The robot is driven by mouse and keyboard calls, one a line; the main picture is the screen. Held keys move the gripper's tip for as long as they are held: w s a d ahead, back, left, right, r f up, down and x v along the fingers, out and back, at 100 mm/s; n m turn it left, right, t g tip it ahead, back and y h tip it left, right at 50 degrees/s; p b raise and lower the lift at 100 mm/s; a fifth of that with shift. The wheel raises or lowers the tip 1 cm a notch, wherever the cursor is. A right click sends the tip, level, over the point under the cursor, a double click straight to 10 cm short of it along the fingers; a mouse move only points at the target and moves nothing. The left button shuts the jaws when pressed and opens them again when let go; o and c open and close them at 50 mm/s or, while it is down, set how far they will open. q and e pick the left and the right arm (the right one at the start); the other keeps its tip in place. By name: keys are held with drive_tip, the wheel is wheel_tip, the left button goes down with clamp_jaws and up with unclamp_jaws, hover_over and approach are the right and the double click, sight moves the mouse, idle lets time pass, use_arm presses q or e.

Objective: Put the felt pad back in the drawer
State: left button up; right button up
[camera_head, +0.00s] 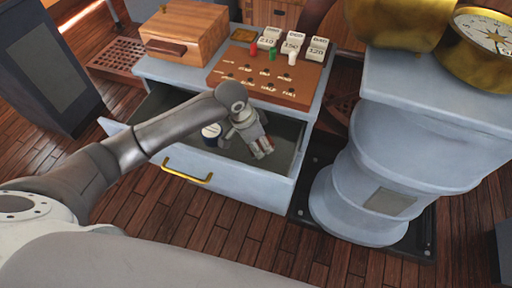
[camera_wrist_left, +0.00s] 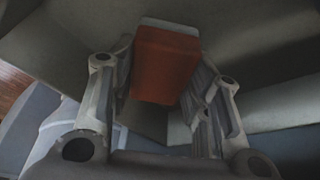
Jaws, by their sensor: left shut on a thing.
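The drawer (camera_head: 240,187) of the pale blue cabinet is pulled open, its dark inside showing. My left gripper (camera_head: 262,147) points down into the right part of the drawer. It is shut on a red-orange block with a pale layer along one edge, which looks like the felt pad (camera_wrist_left: 165,68). In the left wrist view the pad sits between the two fingers (camera_wrist_left: 163,100), with grey drawer surfaces around it. In the head view the fingers hide most of the pad; whether it touches the drawer floor is unclear. My right gripper is not in view.
A brass handle (camera_head: 187,170) is on the drawer front. On the cabinet top are a wooden box (camera_head: 185,32) and a brown panel (camera_head: 262,78) with labelled blocks. A blue pedestal (camera_head: 400,165) stands right.

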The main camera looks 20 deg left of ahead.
use_arm(q)
drive_tip(key=f, duration=0.3)
drive_tip(key=shift+w+a+f, duration=0.1)
drive_tip(key=shift+a+f, duration=0.05)
drive_tip(key=shift+a, duration=0.25)
drive_tip(key=shift+f, duration=0.35)
drive_tip(key=o, duration=1)
drive_tip(key=v, duration=1.2)
drive_tip(key=shift+p, duration=0.35)
